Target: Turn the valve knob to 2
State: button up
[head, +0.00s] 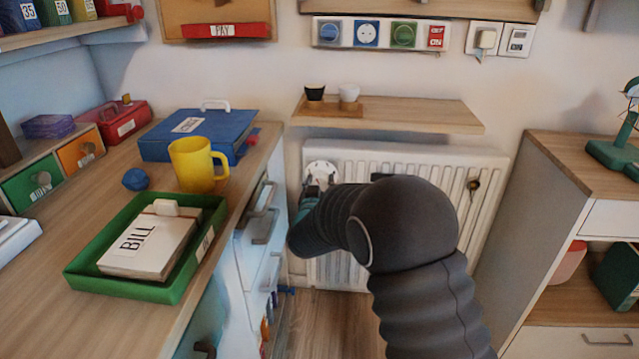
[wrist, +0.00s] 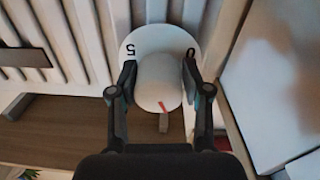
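The white valve knob (wrist: 160,82) sits in front of a round white dial plate (wrist: 158,38) in the wrist view. The plate shows a 5 at left and a 0 at right; other numbers are hidden. A short red mark on the knob points toward the bottom of the wrist picture. My gripper (wrist: 160,78) has one finger on each side of the knob, both seeming to touch it. In the head view, the dial plate (head: 321,170) is at the radiator's upper left, and my gripper and arm hide most of the knob.
A white radiator (head: 420,162) is behind my arm, under a wooden shelf (head: 430,114) with two small cups. A desk (head: 60,230) with a yellow mug (head: 190,163) and green tray (head: 80,272) is close at left. A cabinet (head: 590,165) stands at right.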

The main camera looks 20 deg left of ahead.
jog(key=o, duration=0.3)
jog(key=v, duration=1.2)
